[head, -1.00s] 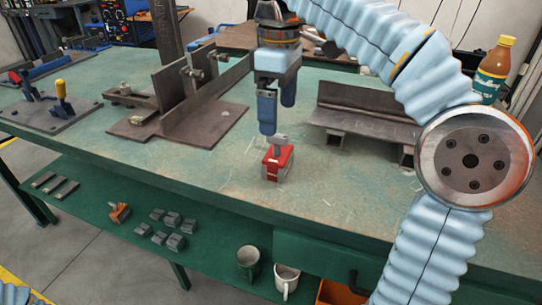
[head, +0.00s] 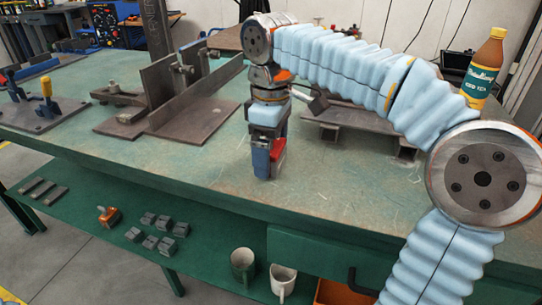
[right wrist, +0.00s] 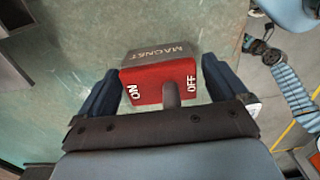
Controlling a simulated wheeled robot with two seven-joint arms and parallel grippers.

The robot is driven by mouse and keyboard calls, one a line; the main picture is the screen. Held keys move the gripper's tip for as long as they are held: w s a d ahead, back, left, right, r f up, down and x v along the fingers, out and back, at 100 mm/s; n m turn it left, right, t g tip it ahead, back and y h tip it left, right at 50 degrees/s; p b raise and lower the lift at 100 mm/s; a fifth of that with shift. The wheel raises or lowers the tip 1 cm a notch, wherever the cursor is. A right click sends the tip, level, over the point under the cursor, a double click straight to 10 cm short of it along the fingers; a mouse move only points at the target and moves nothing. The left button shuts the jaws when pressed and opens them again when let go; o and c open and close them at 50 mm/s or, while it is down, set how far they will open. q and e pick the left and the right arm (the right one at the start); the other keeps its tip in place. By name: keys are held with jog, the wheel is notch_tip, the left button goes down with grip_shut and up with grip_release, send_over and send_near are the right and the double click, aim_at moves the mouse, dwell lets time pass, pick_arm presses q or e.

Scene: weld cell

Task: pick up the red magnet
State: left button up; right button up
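The red magnet (head: 278,149) stands on the green table, partly hidden behind my right gripper (head: 267,163) in the head view. In the right wrist view the magnet (right wrist: 160,85) shows a red face marked ON and OFF, a grey top marked MAGNET and a grey lever. My right gripper's blue fingers (right wrist: 161,82) stand on both sides of it, spread about as wide as the magnet. Narrow gaps seem to show beside the red face, so the fingers look open around it. My left gripper is not in view.
A steel bracket (head: 350,112) stands just behind the magnet, and an angled steel fixture (head: 170,118) is to its left. A bottle (head: 483,72) stands at the back right. The lower shelf holds mugs (head: 244,264) and small blocks (head: 158,232).

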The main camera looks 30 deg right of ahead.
jog(key=c, duration=1.7)
jog(key=shift+c, duration=0.5)
jog(key=shift+r, duration=0.1)
